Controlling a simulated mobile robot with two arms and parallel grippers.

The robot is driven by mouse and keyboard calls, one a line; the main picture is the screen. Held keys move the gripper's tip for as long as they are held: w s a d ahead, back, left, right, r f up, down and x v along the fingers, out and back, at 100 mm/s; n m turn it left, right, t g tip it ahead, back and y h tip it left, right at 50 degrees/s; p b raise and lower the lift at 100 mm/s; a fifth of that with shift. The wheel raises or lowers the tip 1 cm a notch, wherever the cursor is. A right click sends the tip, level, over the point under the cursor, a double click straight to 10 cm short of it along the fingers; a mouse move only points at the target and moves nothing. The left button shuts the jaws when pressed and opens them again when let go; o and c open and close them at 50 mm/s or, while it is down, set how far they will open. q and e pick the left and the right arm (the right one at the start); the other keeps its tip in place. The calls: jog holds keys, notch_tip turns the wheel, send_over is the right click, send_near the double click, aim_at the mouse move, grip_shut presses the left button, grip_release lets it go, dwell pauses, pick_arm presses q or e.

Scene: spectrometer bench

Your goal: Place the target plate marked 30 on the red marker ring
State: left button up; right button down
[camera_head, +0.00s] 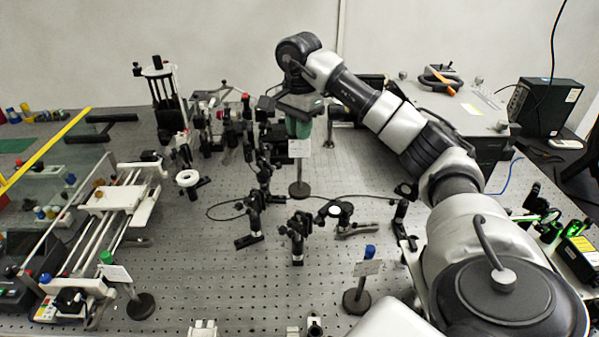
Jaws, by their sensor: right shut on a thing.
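My right arm reaches in from the lower right, and its gripper (299,127) points down at the back middle of the bench. It is shut on the top of a stand with a small white plate (299,149), a thin post and a round dark base (299,189). I cannot tell whether this base touches the bench. A similar plate with a blue cap (367,268) stands at the front right. Another with a green cap (115,273) stands at the front left. The numbers are too small to read. I cannot make out a red marker ring.
Optic mounts (297,235) stand in the middle of the perforated bench (225,290), with a thin black cable among them. A railed instrument (120,198) is at the left. A grey box (455,105) stands at the back right. Bare bench lies between the front plates.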

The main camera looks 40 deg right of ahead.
aim_at(300, 158)
notch_tip(300, 158, down, 5)
jog(key=shift+d+r+p, duration=0.1)
jog(key=shift+p, duration=0.4)
notch_tip(300, 158, down, 3)
jog(key=shift+f+p, duration=0.1)
jog(key=shift+p, duration=0.35)
jog(key=shift+f, duration=0.2)
jog(key=shift+f, duration=0.15)
jog(key=c, duration=1.1)
grip_release()
jog(key=shift+o, duration=0.2)
